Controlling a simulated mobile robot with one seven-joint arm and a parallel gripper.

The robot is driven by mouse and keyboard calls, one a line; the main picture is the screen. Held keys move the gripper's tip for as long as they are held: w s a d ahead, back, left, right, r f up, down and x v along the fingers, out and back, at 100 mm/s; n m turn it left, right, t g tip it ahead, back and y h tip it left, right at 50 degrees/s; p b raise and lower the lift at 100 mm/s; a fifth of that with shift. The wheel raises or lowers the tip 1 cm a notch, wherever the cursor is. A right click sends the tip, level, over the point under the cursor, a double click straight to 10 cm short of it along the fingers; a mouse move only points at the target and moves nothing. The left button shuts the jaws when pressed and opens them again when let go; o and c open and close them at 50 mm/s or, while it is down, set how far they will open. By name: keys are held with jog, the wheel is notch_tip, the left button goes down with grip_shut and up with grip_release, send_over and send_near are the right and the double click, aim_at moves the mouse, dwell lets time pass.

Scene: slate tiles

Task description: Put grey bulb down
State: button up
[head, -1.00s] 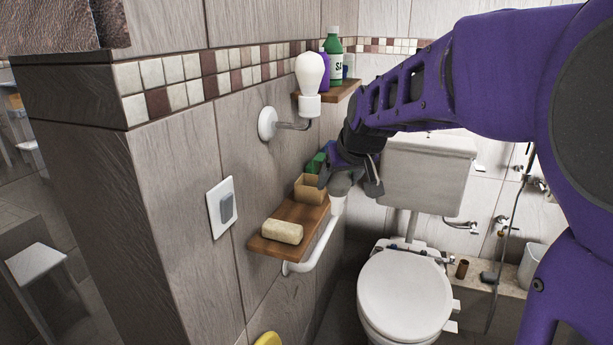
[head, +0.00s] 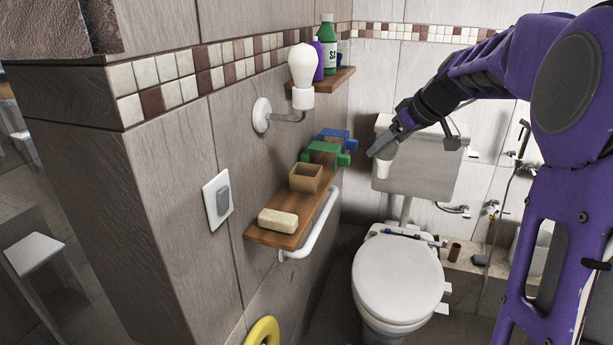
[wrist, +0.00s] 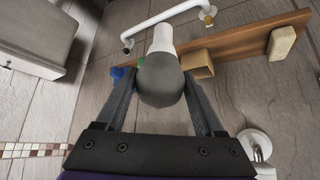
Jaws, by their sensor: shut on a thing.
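The grey bulb (wrist: 160,82) is held between the two fingers of my gripper (wrist: 158,76) in the wrist view, with its white base (wrist: 163,40) pointing away from the palm. In the head view my gripper (head: 386,146) is shut on the bulb in front of the toilet tank, to the right of the wooden shelf. The bulb's white base (head: 383,170) hangs downward there, and the fingers partly hide its grey part. The bulb is in the air, apart from the shelf.
The wooden shelf (head: 254,236) carries a soap bar (head: 278,221), an open box (head: 305,178), a green object (head: 322,152) and a blue object (head: 337,137). A white rail (head: 322,228) runs along it. A wall lamp (head: 303,66) stands out above. The toilet (head: 397,280) is below.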

jog(key=shift+w+d+r+n, duration=0.4)
jog(key=shift+w+d+r, duration=0.05)
jog(key=shift+w+d, duration=0.05)
jog(key=p, duration=0.2)
send_over(306, 178)
jog(key=w, duration=0.4)
jog(key=f, duration=0.4)
jog(key=f+b, duration=0.1)
jog(key=f, duration=0.1)
jog(key=shift+s+d+f, duration=0.2)
jog(key=shift+s+f, duration=0.05)
jog(key=shift+f, duration=0.05)
jog(key=shift+w+a+f, duration=0.1)
jog(key=shift+a+f, duration=0.1)
jog(key=shift+f, duration=0.05)
jog(key=shift+f, duration=0.2)
jog(key=o, duration=1.1)
jog(key=shift+r, duration=0.1)
